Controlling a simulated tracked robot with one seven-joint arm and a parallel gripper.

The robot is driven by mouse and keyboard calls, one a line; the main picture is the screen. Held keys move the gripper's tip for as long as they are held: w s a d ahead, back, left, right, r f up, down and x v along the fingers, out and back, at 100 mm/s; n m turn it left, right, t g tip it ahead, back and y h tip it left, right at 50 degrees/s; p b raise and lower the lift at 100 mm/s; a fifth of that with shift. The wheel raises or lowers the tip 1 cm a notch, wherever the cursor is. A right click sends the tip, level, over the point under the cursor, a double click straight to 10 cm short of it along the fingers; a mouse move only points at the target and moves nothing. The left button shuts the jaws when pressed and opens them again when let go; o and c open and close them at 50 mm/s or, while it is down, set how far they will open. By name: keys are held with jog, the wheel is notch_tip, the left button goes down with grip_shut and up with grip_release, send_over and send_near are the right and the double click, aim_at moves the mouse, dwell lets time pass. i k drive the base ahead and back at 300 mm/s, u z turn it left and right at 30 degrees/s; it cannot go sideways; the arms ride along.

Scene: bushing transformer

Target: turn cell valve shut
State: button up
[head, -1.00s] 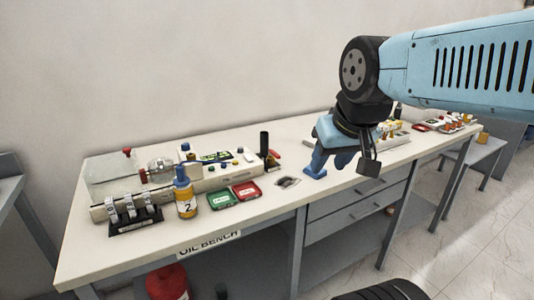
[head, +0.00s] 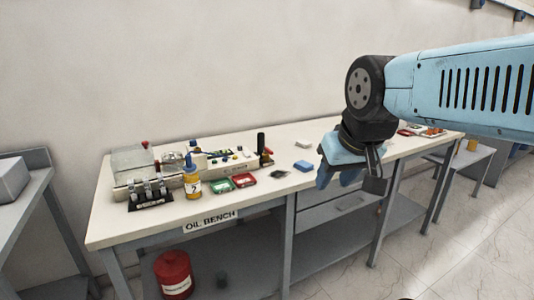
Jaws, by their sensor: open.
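The cell valve cannot be told apart for certain at this size. On the left of the bench (head: 285,146) is a long pale test unit (head: 222,170) with a clear-lidded box (head: 132,160) and small red, blue and green knobs. A red knob (head: 157,166) shows beside a round glass-like part. My gripper (head: 338,178) is light blue, open and empty. It points down in front of the bench's front edge, well right of the test unit and apart from it.
A yellow bottle (head: 192,182) with a blue top, a black rack of vials (head: 150,196), and green (head: 220,185) and red trays (head: 244,180) stand near the front edge. A blue block (head: 303,166) lies near my gripper. A red canister (head: 174,275) sits below. Floor at right is clear.

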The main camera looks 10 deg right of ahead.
aim_at(266, 149)
jog(key=u, duration=0.25)
jog(key=i, duration=1)
jog(key=z, duration=0.35)
